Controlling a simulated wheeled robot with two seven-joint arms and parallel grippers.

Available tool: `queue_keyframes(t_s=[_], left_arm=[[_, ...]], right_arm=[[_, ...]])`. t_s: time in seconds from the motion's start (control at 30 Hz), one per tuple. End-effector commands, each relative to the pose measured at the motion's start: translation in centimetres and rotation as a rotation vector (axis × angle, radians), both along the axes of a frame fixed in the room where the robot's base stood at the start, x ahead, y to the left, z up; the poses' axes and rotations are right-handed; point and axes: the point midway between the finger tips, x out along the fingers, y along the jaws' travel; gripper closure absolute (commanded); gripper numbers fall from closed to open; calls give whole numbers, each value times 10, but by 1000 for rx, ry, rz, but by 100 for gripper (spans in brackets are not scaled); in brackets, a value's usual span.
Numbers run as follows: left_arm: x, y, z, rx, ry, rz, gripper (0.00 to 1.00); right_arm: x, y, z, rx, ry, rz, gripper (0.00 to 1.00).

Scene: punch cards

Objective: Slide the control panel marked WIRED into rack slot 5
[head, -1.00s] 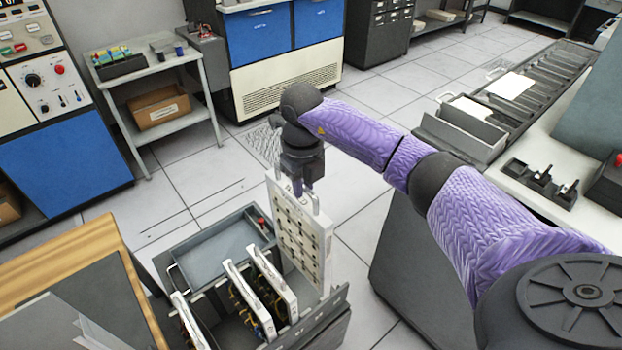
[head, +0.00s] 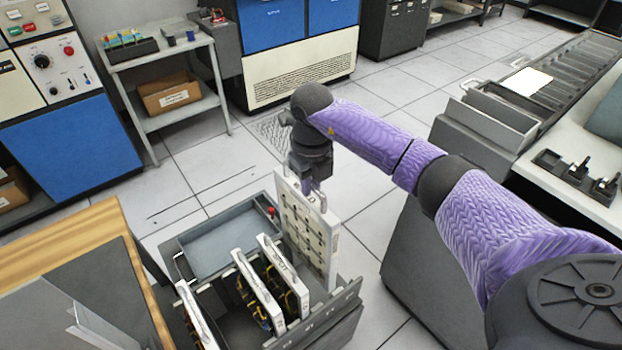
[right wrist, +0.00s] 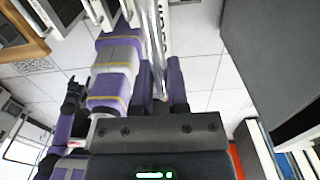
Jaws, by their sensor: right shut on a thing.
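My right gripper (head: 309,184) is shut on the top handle of a white control panel (head: 312,240). The panel hangs upright over the right part of the rack (head: 330,313), its lower end behind the front rail. Part of its marking is covered by the gripper; only its last letters show. I cannot tell how deep it sits or which slot it is over. In the right wrist view the two purple fingers (right wrist: 162,80) hold the pale handle. Several other panels, such as this one (head: 259,292), stand in the rack to its left. My left gripper is not clearly shown.
A grey tray (head: 185,257) with a red knob adjoins the rack behind. A wooden table (head: 75,238) is at the left. A dark cabinet (head: 425,270) and a card conveyor (head: 580,70) are at the right. Open floor lies behind the rack.

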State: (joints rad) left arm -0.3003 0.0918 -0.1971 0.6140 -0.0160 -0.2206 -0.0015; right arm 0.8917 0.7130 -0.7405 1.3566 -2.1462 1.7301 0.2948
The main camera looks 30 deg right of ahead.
Motion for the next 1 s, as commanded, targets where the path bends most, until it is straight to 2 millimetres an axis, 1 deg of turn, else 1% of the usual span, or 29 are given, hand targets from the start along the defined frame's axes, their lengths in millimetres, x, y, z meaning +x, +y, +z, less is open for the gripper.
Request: queue_keyframes(t_s=[0.27,0.77,0.87,1.0], left_arm=[[1,0,4,0,-2,0,0],[1,0,5,0,-3,0,0],[1,0,4,0,-3,0,0],[1,0,-2,0,-2,0,0]], right_arm=[[1,0,3,2,-41,0,100],[1,1,2,3,-41,-1,100],[1,1,0,3,-41,-1,100],[1,1,-8,3,-40,-1,100]])
